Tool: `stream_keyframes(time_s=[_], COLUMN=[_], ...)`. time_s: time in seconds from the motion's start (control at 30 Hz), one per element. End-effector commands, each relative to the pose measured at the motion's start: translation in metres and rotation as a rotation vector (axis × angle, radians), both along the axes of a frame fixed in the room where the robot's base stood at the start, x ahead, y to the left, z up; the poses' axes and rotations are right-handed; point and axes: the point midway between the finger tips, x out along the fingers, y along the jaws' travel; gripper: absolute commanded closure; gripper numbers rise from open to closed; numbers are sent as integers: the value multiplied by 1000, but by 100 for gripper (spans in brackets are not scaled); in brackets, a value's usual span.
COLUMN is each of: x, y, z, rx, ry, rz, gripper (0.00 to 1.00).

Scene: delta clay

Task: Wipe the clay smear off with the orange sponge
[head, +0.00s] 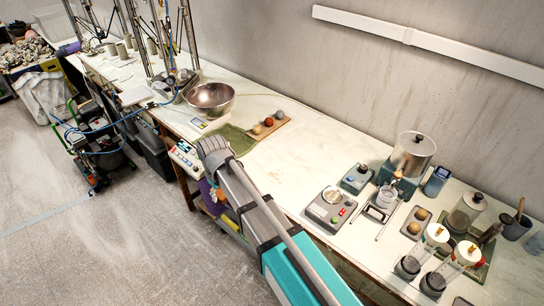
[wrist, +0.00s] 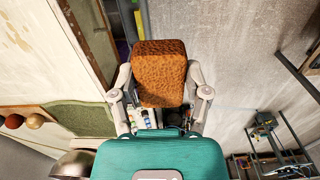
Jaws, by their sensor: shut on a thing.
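The orange sponge (wrist: 160,72) is a rough, brown-orange block in the middle of the wrist view. My gripper (wrist: 161,92) is shut on it, with one grey finger on each side. The sponge is held over the floor, beside the worktop edge. Thin tan streaks (wrist: 22,24) mark the pale worktop at the upper left of the wrist view; I cannot tell if they are the clay smear. In the head view my arm reaches toward the worktop's front edge, and the sponge cannot be made out.
The long worktop (head: 285,160) has a clear middle. A green mat (head: 236,139), a board with several balls (head: 269,125) and a metal bowl (head: 210,97) lie left of it. Scales, jars and other instruments (head: 329,208) crowd the right. A cart (head: 97,145) stands on the floor.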

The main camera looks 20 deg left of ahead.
Motion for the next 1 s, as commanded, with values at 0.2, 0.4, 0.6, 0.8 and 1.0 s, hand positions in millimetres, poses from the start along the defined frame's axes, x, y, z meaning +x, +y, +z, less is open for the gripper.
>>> stream_keyframes(time_s=[0.2, 0.4, 0.6, 0.8, 1.0], x=[82, 152, 205, 229, 231], y=[-18, -46, -75, -91, -94], z=[-8, -14, -19, -20, -20], rx=[0, 0, 0, 0, 0], ry=[0, 0, 0, 0, 0], rz=[4, 13, 22, 28, 29], gripper=[77, 77, 77, 77, 77])
